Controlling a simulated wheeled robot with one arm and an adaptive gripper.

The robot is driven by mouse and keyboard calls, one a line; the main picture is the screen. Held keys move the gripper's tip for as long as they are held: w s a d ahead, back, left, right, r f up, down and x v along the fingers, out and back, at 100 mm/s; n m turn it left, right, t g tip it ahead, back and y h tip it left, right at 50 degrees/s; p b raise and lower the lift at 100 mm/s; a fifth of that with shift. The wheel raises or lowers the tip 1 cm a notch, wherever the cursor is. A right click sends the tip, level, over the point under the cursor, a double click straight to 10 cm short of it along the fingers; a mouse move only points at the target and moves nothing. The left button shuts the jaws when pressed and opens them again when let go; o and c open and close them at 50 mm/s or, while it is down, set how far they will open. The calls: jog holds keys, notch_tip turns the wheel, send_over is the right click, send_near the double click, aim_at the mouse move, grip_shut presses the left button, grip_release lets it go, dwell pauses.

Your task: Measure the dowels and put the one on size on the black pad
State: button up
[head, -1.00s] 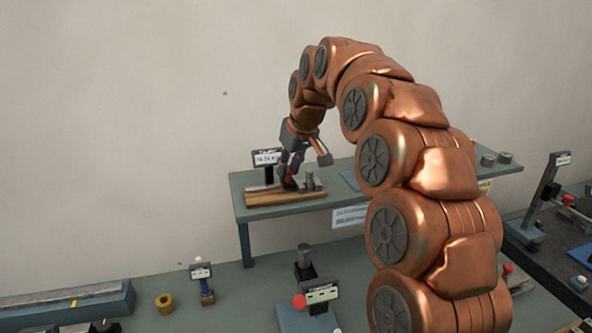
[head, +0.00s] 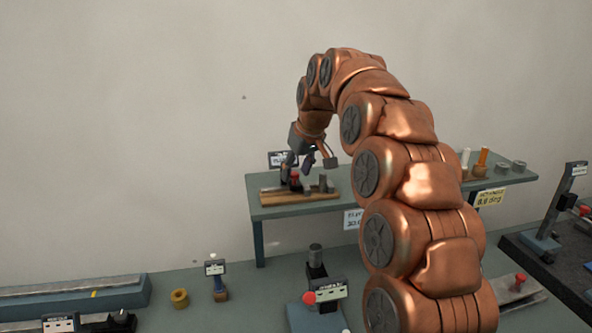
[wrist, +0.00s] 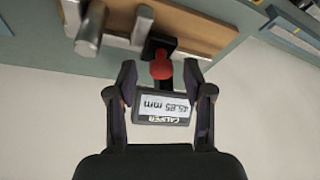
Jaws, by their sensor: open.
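My gripper (head: 311,164) is open and empty above the raised bench's left end; its two fingers also show in the wrist view (wrist: 160,82). A caliper display (wrist: 165,107) appears between the fingers in the wrist view, upside down, reading in mm; its digits are hard to read. A red knob (wrist: 161,66) on a black block sits just beyond the fingertips. I cannot make out the black pad.
The raised bench (head: 350,203) holds a white cylinder (head: 465,158), an orange cylinder (head: 483,157) and grey discs at right. Below are a gauge with a red knob (head: 309,297), a brass ring (head: 180,298) and a long blue rail (head: 75,299).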

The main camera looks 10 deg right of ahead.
jog(key=shift+r, duration=0.15)
jog(key=v, duration=1.1)
jog(key=shift+r, duration=0.35)
jog(key=shift+s, duration=0.2)
jog(key=s+f+m+g, duration=0.1)
jog(key=s+f+g, duration=0.1)
jog(key=s+f, duration=0.8)
jog(key=s+f+m+g+h+b, duration=0.1)
jog(key=s+f, duration=0.8)
jog(key=s, duration=1)
jog(key=s+f+m+g, duration=0.2)
jog(key=s+f+g, duration=0.1)
jog(key=s+f, duration=0.7)
jog(key=s, duration=0.4)
jog(key=shift+s+f+h, duration=0.3)
jog(key=shift+h, duration=0.1)
jog(key=shift+c, duration=0.4)
